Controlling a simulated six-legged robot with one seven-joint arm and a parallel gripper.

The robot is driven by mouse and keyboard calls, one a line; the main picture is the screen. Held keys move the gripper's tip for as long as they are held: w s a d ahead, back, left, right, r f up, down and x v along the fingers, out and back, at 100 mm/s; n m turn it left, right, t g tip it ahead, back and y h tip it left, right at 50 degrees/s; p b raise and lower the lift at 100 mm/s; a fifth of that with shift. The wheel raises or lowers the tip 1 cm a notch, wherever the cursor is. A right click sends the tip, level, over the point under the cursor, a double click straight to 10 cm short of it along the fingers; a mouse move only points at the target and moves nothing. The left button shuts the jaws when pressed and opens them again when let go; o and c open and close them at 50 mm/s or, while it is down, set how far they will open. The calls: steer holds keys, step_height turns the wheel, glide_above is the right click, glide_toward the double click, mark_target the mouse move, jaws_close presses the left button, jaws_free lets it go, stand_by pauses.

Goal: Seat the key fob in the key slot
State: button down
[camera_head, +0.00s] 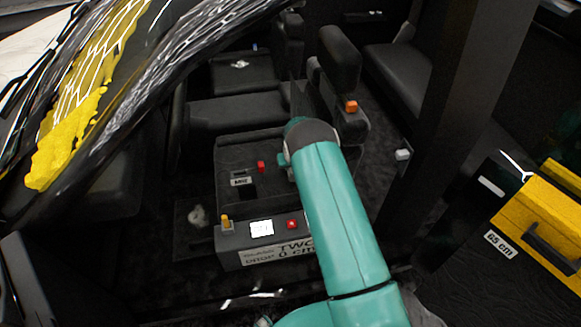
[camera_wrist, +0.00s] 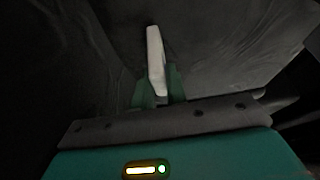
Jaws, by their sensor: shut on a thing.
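My gripper (camera_wrist: 159,88) is shut on a pale, flat slab (camera_wrist: 155,52) that stands up between its green fingers in the wrist view. The slab looks like the key fob, but its markings cannot be made out. A dark recess (camera_head: 245,191) lies below a small white label on the console. I cannot tell whether it is the key slot.
A small red block (camera_head: 261,167) sits on the console. Seats stand behind; a dark pillar (camera_head: 455,110) rises at right, near a yellow case (camera_head: 545,225).

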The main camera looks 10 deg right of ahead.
steer(key=shift+f, duration=0.25)
steer(key=c, duration=1.4)
jaws_free()
steer(key=shift+f, duration=0.1)
steer(key=s+a+r, duration=0.1)
steer(key=s+r, duration=0.6)
steer(key=r, duration=0.7)
steer(key=s+a+r+y, duration=0.1)
steer(key=s+r, duration=0.6)
steer(key=r, duration=0.6)
steer(key=s+a+r, duration=0.1)
steer(key=s+r, duration=0.5)
steer(key=r, duration=0.8)
steer(key=s+r, duration=0.3)
steer(key=s, duration=1)
steer(key=s+r+t+h, duration=0.1)
steer(key=s+r, duration=0.3)
steer(key=s, duration=0.9)
steer(key=shift+s+d, duration=0.2)
